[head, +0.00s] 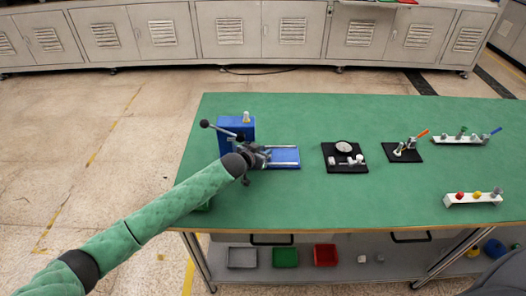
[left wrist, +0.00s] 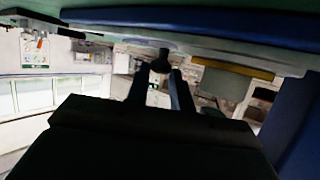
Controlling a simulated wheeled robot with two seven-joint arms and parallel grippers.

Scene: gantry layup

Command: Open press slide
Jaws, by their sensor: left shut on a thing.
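The blue press (head: 238,127) stands at the left part of the green table, with a lever ending in a black ball (head: 205,124) on its left. Its flat blue slide plate (head: 286,156) lies between rails to the right of the press body. My left gripper (head: 262,156) is at the press, over the left end of the slide. In the left wrist view the fingers (left wrist: 163,82) are closed around a small dark knob (left wrist: 163,58), partly hidden by them. A blue part (left wrist: 215,25) runs across the top of that view. My right gripper does not show.
The green table (head: 330,205) also carries a black plate with a round dial (head: 343,148), a small black fixture (head: 406,154) and white racks (head: 473,199) at the right. Coloured bins (head: 285,257) sit on the lower shelf. The table front is clear.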

